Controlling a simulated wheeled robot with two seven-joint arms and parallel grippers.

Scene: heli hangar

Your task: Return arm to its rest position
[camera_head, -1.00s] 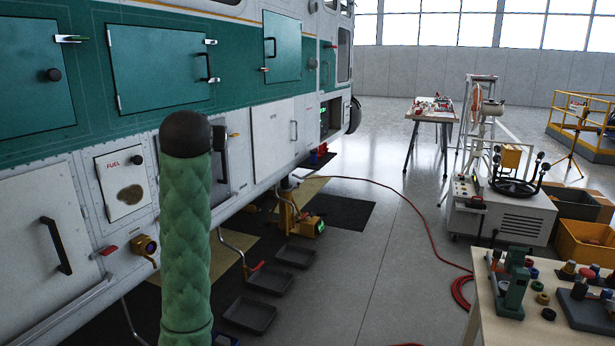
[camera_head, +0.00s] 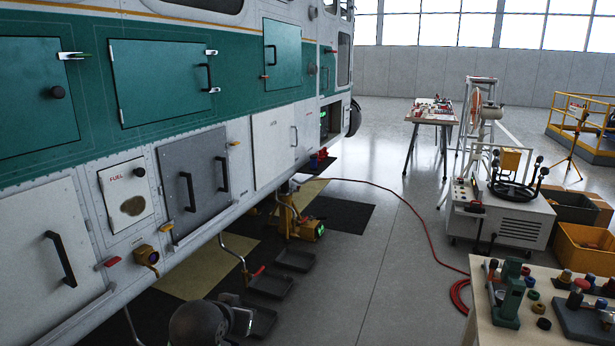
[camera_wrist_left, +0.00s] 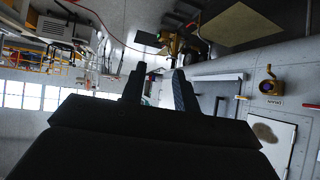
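A dark rounded part of my arm (camera_head: 200,325) shows at the bottom edge of the head view, in front of the helicopter's lower side. The rest of that arm is below the picture. In the left wrist view my left gripper (camera_wrist_left: 160,75) shows two dark fingers with a gap between them. I see nothing held in that gap. My right gripper is in neither view.
The helicopter (camera_head: 80,190) fills the left, with a fuel panel (camera_head: 126,195) and a grey hatch (camera_head: 195,180). Trays (camera_head: 270,283) lie on the floor below. A workbench (camera_head: 490,325) is at lower right, a cart (camera_head: 500,220) behind it. A red hose (camera_head: 405,210) crosses open floor.

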